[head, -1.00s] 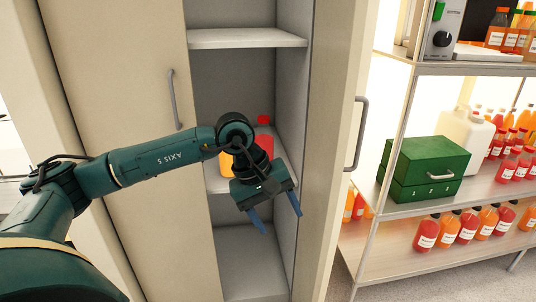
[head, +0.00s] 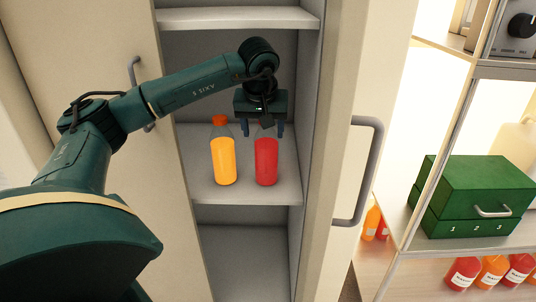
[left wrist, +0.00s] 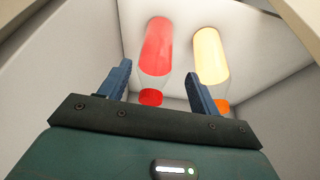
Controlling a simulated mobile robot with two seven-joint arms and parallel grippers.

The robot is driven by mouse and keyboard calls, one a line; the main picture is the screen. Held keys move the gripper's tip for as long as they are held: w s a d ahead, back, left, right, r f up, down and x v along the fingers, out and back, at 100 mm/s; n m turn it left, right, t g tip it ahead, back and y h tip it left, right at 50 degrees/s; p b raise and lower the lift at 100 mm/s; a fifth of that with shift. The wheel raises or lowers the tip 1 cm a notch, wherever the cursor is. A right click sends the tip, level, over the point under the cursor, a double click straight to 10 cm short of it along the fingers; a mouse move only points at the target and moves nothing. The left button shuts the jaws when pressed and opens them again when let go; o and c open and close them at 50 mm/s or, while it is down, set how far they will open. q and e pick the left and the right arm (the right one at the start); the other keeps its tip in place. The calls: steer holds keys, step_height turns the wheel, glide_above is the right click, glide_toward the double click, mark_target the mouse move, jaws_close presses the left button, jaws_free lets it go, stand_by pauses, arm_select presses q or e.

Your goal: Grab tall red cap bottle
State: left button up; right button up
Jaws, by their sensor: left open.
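A bottle of red juice (head: 266,162) stands upright on the cabinet's middle shelf. Its cap is hidden behind my gripper in the head view, but a red cap (left wrist: 150,97) shows in the left wrist view. A bottle of yellow-orange juice with an orange cap (head: 222,160) stands just left of it; in the left wrist view that bottle (left wrist: 210,57) is on the right. My left gripper (head: 265,133) is open and empty, its blue fingers pointing down at the red bottle's top. In the left wrist view the red cap appears between the fingers. I cannot tell whether they touch it.
The shelf (head: 205,193) sits between the cabinet's side walls, with an upper shelf (head: 235,18) above. An open cabinet door with a handle (head: 372,165) stands on the right. Beyond it, a rack holds a green box (head: 475,195) and more bottles.

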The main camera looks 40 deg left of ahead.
arm_select(q)
steer(key=shift+w+a, duration=0.8)
steer(key=shift+w, duration=0.35)
steer(key=w+a, duration=0.1)
steer(key=w+a+f, duration=0.1)
steer(key=w, duration=0.1)
steer(key=shift+w+a, duration=0.3)
steer(key=shift+a, duration=0.05)
steer(key=shift+f, duration=0.1)
steer(key=shift+c, duration=0.4)
jaws_close()
steer(key=shift+w, duration=0.1)
